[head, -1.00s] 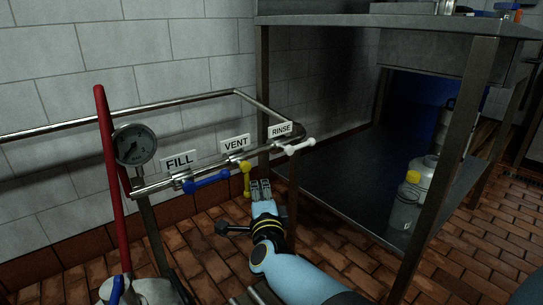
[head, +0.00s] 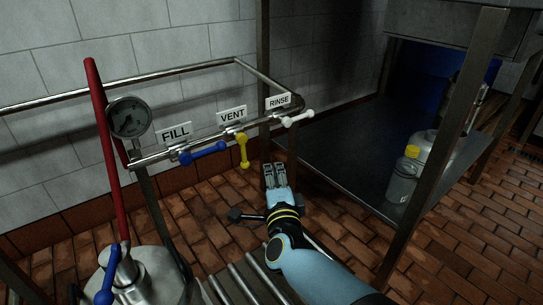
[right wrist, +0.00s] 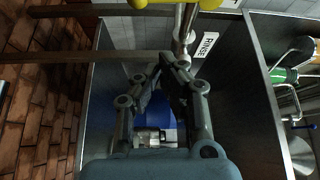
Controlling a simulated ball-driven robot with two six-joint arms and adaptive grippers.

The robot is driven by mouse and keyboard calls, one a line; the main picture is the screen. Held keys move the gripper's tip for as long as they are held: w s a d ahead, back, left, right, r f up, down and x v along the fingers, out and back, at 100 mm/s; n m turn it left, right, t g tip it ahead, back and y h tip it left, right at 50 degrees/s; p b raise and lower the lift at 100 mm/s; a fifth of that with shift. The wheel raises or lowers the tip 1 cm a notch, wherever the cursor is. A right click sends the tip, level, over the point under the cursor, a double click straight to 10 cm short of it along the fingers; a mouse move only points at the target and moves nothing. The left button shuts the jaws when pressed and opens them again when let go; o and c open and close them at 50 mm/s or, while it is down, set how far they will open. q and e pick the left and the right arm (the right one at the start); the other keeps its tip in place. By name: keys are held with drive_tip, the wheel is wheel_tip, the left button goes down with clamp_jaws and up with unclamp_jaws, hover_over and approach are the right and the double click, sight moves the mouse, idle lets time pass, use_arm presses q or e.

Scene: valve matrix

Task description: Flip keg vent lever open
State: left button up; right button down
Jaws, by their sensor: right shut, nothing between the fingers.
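The yellow vent lever (head: 243,150) hangs down from the pipe under the VENT label (head: 232,115). A yellow part, likely this lever, shows at the top edge of the right wrist view (right wrist: 160,3). My right gripper (head: 274,168) is shut and empty, just right of the lever's lower end, with a gap between them. In the right wrist view its fingertips (right wrist: 167,60) meet, below a metal fitting and beside the RINSE label (right wrist: 208,44). My left gripper is not in view.
The blue fill lever (head: 203,152) and white rinse lever (head: 297,118) flank the yellow one. A pressure gauge (head: 129,117) and red pole (head: 105,115) stand left, above a metal keg (head: 150,262). A steel table's leg (head: 430,150) and shelf (head: 330,150) are right.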

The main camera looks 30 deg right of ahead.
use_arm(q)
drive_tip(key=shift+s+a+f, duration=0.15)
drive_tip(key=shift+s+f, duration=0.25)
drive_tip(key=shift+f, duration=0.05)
use_arm(e)
drive_tip(key=shift+v, duration=1.7)
drive_tip(key=shift+d, duration=0.1)
